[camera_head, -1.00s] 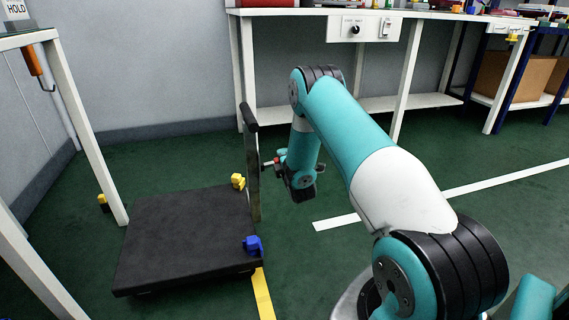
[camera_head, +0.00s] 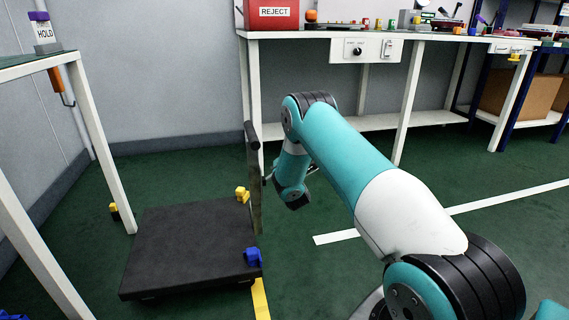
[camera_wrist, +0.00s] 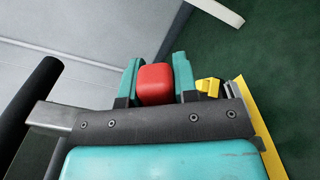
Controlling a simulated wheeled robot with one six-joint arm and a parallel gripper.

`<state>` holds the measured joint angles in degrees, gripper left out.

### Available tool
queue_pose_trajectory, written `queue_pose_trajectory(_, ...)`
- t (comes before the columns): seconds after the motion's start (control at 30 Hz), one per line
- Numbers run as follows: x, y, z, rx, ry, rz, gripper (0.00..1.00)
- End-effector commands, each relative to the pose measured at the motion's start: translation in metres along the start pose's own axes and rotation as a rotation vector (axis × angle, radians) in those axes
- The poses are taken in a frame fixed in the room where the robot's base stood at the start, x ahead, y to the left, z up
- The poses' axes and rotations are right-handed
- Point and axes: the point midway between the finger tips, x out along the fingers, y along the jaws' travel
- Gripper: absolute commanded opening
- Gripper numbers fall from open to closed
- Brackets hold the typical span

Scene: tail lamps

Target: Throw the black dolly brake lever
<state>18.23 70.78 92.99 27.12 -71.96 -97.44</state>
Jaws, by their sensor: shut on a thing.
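The black dolly (camera_head: 185,250) stands on the floor with its upright handle post (camera_head: 255,190) at its right side. In the wrist view the dark handle bar (camera_wrist: 35,105) shows at left. My gripper (camera_head: 270,177) is beside the post, on its right. In the wrist view my gripper (camera_wrist: 156,72) has its teal fingers on both sides of a red grip (camera_wrist: 155,84) and is shut on it. The grip appears to be the brake lever's end; the rest of the lever is hidden behind my wrist.
Yellow (camera_head: 242,194) and blue (camera_head: 252,257) blocks sit at the dolly's right edge. A white bench (camera_head: 330,35) with a red REJECT bin (camera_head: 271,14) stands behind. A white-legged table (camera_head: 100,140) is at left.

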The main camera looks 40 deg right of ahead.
Motion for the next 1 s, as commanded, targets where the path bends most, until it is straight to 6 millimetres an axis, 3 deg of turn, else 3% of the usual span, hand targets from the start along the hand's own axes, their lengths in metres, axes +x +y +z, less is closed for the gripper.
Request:
queue_pose_trajectory(0.3,-0.0013,0.0076,-0.0022,-0.112,0.006,-0.004,0.0)
queue_pose_trajectory(0.83,-0.0018,0.0081,-0.0043,-0.135,0.008,-0.001,0.0)
queue_pose_trajectory(0.87,-0.0018,0.0081,-0.0043,-0.136,0.008,-0.001,0.34)
queue_pose_trajectory(0.93,-0.0015,0.0075,-0.0029,-0.134,0.006,-0.002,0.51)
queue_pose_trajectory(1.0,-0.0012,0.0075,-0.0019,-0.133,0.004,-0.002,0.53)
